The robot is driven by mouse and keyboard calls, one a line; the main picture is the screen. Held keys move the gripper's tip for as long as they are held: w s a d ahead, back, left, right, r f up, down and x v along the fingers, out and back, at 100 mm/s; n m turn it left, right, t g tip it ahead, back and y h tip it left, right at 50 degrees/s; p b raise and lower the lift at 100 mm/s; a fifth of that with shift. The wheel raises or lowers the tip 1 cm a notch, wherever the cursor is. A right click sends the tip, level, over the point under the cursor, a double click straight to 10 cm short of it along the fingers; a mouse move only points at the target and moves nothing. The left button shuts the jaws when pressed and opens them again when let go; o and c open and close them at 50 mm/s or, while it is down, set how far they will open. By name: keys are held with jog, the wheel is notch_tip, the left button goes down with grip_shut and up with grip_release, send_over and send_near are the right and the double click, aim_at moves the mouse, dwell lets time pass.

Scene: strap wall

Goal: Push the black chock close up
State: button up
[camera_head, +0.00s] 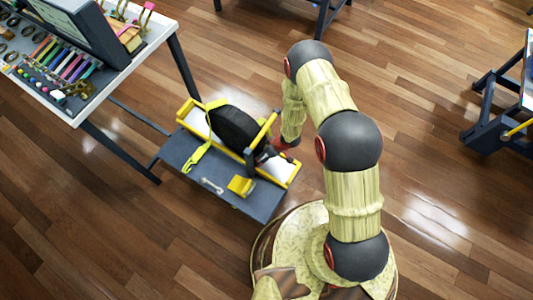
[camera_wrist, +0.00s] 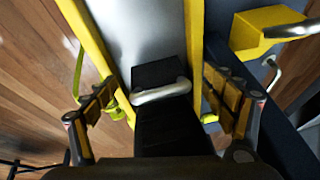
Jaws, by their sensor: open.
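The black chock (camera_wrist: 158,73) lies between two yellow rails in the wrist view, with a silver bar handle (camera_wrist: 161,92) across it. A pale bed (camera_wrist: 147,25) shows beyond the chock. My gripper (camera_wrist: 163,103) is open, one finger on each side of the chock, with nothing visibly gripped. In the head view my gripper (camera_head: 262,154) is low over the right part of the yellow-edged cradle (camera_head: 284,173) and hides the chock there. A large rounded black thing (camera_head: 233,127) stands in the cradle to its left.
The cradle sits on a low dark bench (camera_head: 230,199). A yellow block (camera_head: 241,186) and a silver wrench-like piece (camera_head: 212,186) lie on its near side. Yellow-green straps hang by the cradle. A cluttered table (camera_head: 75,116) stands at upper left.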

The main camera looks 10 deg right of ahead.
jog(key=shift+w+a+f, duration=0.1)
jog(key=shift+a+f, duration=0.05)
jog(key=shift+f, duration=0.35)
jog(key=c, duration=0.3)
jog(key=c, duration=1.3)
jog(key=o, duration=1.5)
jog(key=shift+r, duration=0.1)
jog(key=v, duration=1.1)
jog(key=shift+r, duration=0.4)
